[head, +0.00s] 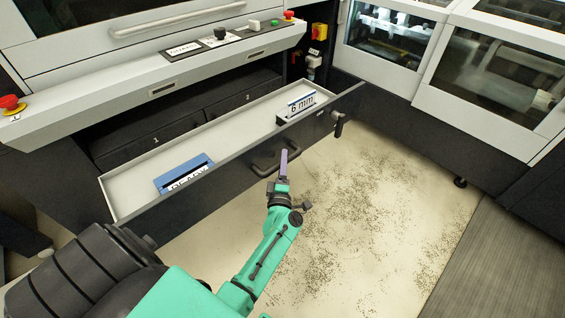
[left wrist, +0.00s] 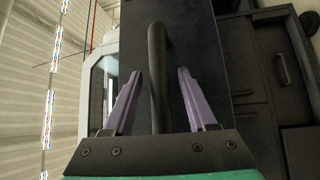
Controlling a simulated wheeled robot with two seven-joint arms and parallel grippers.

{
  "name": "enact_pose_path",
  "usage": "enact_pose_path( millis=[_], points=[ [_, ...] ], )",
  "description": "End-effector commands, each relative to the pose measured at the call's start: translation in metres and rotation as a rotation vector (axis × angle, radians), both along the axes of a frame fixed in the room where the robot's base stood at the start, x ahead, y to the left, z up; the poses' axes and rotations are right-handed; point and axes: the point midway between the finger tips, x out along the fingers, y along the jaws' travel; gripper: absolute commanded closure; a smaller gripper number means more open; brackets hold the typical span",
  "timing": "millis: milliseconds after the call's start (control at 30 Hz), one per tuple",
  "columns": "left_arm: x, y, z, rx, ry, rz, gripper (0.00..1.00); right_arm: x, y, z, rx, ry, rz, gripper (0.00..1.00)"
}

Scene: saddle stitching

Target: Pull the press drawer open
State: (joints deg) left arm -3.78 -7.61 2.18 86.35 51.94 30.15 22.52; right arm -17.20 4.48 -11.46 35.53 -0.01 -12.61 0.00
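The press drawer (head: 229,167) stands pulled out from the press, with a pale inside and a dark front. Its dark bar handle (head: 265,168) is on the front. My left gripper (head: 284,156) is at the handle, its purple fingers reaching up to it. In the left wrist view the handle (left wrist: 157,75) passes between the spread fingers of my left gripper (left wrist: 160,88), with a gap on both sides. My right gripper is not in view.
The drawer holds a blue-and-white labelled block (head: 184,174) and a "6 mm" block (head: 301,103). Two closed compartments marked 1 and 2 sit behind it. A red emergency button (head: 9,102) is at left. Speckled floor (head: 350,210) in front is free; glazed machines (head: 480,75) stand at right.

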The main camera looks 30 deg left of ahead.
Motion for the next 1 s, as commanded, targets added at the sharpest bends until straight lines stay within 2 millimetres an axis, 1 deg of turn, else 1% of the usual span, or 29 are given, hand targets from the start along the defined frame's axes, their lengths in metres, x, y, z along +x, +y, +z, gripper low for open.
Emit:
enact_pose_path(
  millis=[233,367,467,700,800,900,1000],
  points=[
    [-0.001,0.000,0.000,0.001,0.000,0.001,0.43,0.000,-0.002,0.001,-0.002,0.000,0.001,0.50],
    [-0.011,-0.005,-0.002,0.001,0.002,0.002,0.43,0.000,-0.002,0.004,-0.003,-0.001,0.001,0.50],
    [-0.028,-0.014,-0.003,-0.001,0.004,0.001,0.43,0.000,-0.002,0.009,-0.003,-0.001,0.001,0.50],
    [-0.086,-0.045,-0.013,-0.001,0.005,0.000,0.43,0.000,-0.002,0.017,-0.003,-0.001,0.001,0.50],
    [-0.107,-0.056,-0.016,0.000,0.003,0.000,0.43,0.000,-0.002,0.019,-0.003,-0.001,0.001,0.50],
    [-0.121,-0.063,-0.019,0.000,0.002,0.000,0.43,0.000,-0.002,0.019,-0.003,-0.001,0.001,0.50],
    [-0.127,-0.067,-0.020,0.000,0.000,0.000,0.43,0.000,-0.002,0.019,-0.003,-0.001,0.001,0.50]
  ],
)
